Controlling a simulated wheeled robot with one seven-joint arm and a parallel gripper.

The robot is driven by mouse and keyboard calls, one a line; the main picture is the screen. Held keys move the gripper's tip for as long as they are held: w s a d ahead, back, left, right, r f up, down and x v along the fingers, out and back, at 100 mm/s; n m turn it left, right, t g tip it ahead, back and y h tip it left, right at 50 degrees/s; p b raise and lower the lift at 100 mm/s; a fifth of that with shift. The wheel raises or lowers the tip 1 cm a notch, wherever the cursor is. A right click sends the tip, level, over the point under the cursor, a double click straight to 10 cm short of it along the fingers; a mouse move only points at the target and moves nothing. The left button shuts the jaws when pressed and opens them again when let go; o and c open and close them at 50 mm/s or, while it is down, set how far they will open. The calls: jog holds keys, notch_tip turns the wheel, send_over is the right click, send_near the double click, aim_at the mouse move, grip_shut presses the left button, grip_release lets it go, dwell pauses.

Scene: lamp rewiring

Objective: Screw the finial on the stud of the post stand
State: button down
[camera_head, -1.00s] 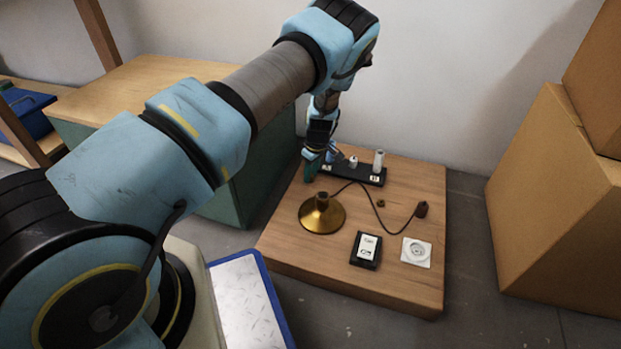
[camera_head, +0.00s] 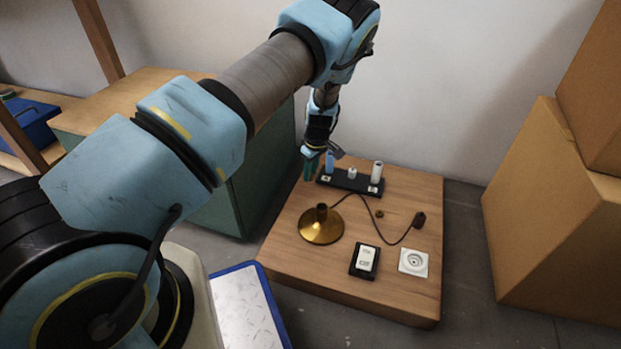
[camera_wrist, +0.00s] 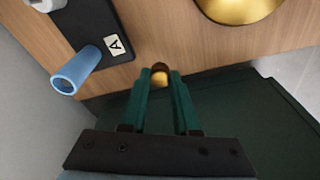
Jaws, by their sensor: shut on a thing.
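My gripper (camera_head: 308,176) is at the left end of a black stand (camera_head: 349,182) with upright posts, which I take to be the post stand. In the wrist view its green fingers (camera_wrist: 160,78) are shut on a small brass and dark brown piece, apparently the finial (camera_wrist: 160,79). The finial is held at the fingertips, off the board, beside the stand's end. A blue hollow post (camera_wrist: 76,71) stands at the end labelled A. A short white post (camera_head: 352,174) and a taller white post (camera_head: 376,172) stand farther right. I cannot make out a stud.
A brass lamp base (camera_head: 321,226) stands on the wooden board (camera_head: 290,262), with a dark cord running to a plug (camera_head: 419,220). A small brass part (camera_head: 379,214), a black switch box (camera_head: 365,261) and a white socket (camera_head: 413,262) lie to its right. Cardboard boxes (camera_head: 550,205) stand right.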

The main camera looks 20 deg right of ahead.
aim_at(312, 174)
notch_tip(312, 174, up, 3)
jog(key=shift+r+p, duration=0.2)
jog(key=shift+p, duration=0.25)
jog(key=shift+d+r+m, duration=0.2)
jog(key=shift+d+m, duration=0.1)
jog(key=d+m+b, duration=0.1)
jog(key=d, duration=0.1)
jog(key=d+f+m+b, duration=0.1)
jog(key=d+m+b, duration=0.1)
jog(key=s+d+f+m+h+b, duration=0.1)
jog(key=d+m, duration=0.1)
jog(key=d, duration=0.1)
jog(key=d+m+b, duration=0.1)
jog(key=d+m, duration=0.1)
jog(key=d+m+b, duration=0.2)
jog(key=d, duration=0.1)
jog(key=d+m+b, duration=0.1)
jog(key=d+m, duration=0.1)
jog(key=shift+w+d+r+h, duration=0.1)
jog(key=shift+d+r+h, duration=0.15)
jog(key=shift+d+h, duration=0.15)
jog(key=shift+f+b, duration=0.7)
jog(key=shift+f, duration=0.45)
jog(key=shift+f, duration=0.15)
